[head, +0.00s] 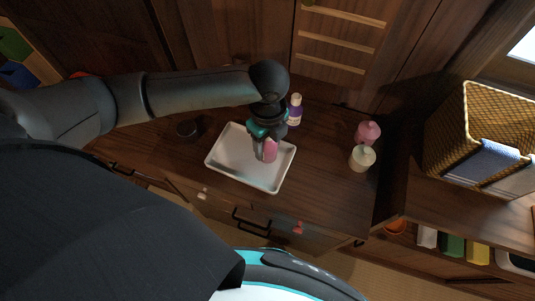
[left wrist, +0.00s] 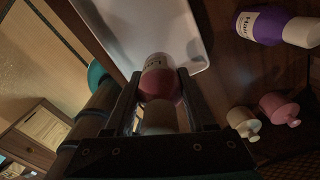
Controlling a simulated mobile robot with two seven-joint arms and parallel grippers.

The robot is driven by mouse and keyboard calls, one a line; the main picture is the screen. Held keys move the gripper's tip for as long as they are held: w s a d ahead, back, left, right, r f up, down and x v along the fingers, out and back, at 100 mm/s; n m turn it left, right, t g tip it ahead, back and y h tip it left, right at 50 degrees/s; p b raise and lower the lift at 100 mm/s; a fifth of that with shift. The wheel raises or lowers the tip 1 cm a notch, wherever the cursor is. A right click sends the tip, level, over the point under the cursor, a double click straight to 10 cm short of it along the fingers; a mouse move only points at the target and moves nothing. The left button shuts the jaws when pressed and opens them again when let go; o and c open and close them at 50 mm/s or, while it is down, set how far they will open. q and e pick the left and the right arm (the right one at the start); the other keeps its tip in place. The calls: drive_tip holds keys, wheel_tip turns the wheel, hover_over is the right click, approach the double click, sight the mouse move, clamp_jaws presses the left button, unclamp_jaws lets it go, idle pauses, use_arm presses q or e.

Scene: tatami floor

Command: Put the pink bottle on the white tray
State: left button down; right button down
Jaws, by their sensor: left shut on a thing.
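The white tray (head: 231,161) lies on the dark wooden cabinet top in the head view. It also shows in the left wrist view (left wrist: 150,25). My left gripper (head: 265,143) is over the right part of the tray and points down. It is shut on the pink bottle (head: 270,151), which shows between the fingers. In the left wrist view the bottle (left wrist: 160,85) sits between both fingers with the tray behind it. I cannot tell whether the bottle touches the tray. My right gripper is not in view.
A purple bottle with a white label (head: 295,110) stands just behind the tray. A pink pump bottle (head: 368,132) and a cream pump bottle (head: 362,157) stand to the right. A dark round object (head: 186,129) is left of the tray. A wicker basket (head: 480,135) is far right.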

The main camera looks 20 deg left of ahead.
sight(268, 155)
use_arm(q)
drive_tip(key=shift+f+b, duration=0.65)
drive_tip(key=shift+f, duration=1.7)
drive_tip(key=shift+f, duration=0.1)
drive_tip(key=shift+c, duration=1.2)
unclamp_jaws()
wheel_tip(268, 155, up, 12)
drive_tip(key=p, duration=0.3)
drive_tip(key=shift+p, duration=0.3)
